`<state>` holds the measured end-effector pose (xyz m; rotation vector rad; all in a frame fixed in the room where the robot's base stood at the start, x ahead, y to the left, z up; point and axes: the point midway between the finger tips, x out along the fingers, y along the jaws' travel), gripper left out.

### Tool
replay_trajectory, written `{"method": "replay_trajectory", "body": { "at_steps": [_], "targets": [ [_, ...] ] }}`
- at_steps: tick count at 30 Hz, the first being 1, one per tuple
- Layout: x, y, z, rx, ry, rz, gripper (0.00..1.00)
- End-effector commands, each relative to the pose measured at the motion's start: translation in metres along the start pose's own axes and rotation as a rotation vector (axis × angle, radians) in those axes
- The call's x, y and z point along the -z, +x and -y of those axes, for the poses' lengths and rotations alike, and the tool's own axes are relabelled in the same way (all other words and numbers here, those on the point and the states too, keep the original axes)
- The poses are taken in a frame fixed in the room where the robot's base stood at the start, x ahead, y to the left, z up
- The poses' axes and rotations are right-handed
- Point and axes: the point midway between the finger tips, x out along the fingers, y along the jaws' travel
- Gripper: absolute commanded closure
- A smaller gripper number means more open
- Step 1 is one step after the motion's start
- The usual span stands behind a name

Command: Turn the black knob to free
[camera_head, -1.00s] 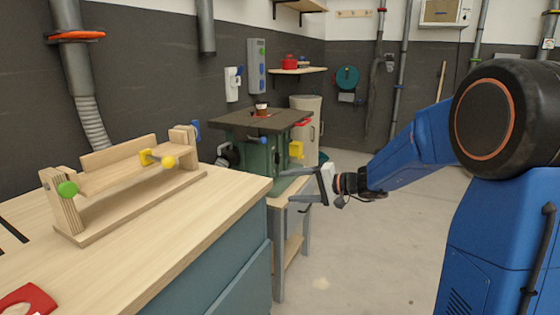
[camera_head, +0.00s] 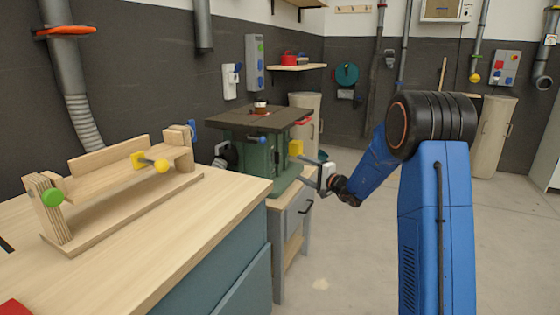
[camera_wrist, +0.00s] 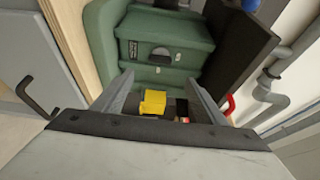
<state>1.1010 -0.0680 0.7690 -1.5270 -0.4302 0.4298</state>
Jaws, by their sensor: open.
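A green machine (camera_head: 262,150) with a dark flat top (camera_head: 258,119) stands beyond the wooden bench. A yellow box (camera_head: 296,147) and a red part (camera_head: 302,121) are on its right side. My gripper (camera_head: 308,181) is open and empty, in front of the machine's lower right. In the wrist view, my gripper (camera_wrist: 160,80) has its two fingers spread, with the yellow box (camera_wrist: 153,101) between them in the picture. A small black part (camera_wrist: 182,107) shows beside the box; I cannot tell whether it is the black knob.
A wooden bench (camera_head: 190,222) with a wooden frame on it fills the left. A grey cabinet with a black handle (camera_wrist: 35,95) stands close to my gripper. A pipe (camera_wrist: 270,95) runs at the wrist view's right. The floor (camera_head: 340,245) is clear.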

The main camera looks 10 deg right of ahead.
Motion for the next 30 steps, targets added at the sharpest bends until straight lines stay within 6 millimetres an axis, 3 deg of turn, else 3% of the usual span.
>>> {"method": "replay_trajectory", "body": {
  "at_steps": [18, 24, 30],
  "targets": [
    [-0.001, 0.109, 0.000, 0.000, 0.000, 0.002, 0.34],
    [-0.001, 0.132, 0.000, 0.000, -0.001, 0.002, 0.34],
    [-0.001, 0.141, 0.000, 0.000, -0.001, 0.001, 0.34]
  ]
}}
